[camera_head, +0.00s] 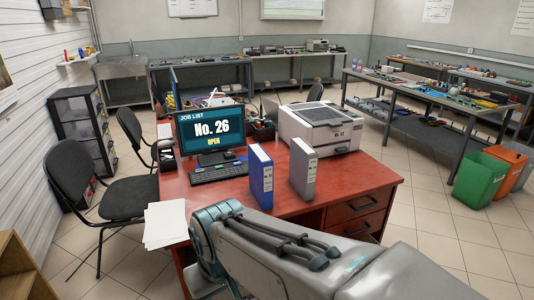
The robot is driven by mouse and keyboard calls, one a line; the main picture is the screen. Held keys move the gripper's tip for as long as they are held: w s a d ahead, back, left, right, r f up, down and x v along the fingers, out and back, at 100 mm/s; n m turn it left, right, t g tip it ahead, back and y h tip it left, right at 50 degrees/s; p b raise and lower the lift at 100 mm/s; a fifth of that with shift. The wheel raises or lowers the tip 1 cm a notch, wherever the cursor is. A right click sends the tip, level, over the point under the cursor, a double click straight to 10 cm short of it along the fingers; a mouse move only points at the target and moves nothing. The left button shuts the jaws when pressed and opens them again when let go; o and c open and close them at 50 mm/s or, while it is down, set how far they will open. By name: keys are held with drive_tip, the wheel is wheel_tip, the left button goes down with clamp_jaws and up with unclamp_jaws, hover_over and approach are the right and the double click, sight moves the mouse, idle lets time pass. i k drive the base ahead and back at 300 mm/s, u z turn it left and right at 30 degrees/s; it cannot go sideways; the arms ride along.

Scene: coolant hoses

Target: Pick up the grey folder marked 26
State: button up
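A grey folder (303,169) stands upright on the red desk (345,188). It has a pale label on its spine, whose writing is too small to read surely. A blue folder (261,178) stands upright to its left, with a gap between them. The monitor (211,131) behind reads "JOB LIST No. 26 OPEN". My arm crosses the bottom of the view in front of the desk and hides part of its front. My gripper is not in view, and nothing touches the grey folder.
A printer (320,128) stands close behind the grey folder. A keyboard (217,172) lies left of the blue folder, and papers (165,224) lie at the desk's left corner. A black chair (95,190) stands to the left. The floor right of the desk is open up to the green bin (480,180).

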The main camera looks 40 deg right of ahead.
sight(303, 158)
drive_tip(key=z, duration=1)
drive_tip(key=i, duration=1.45)
drive_tip(key=z, duration=0.55)
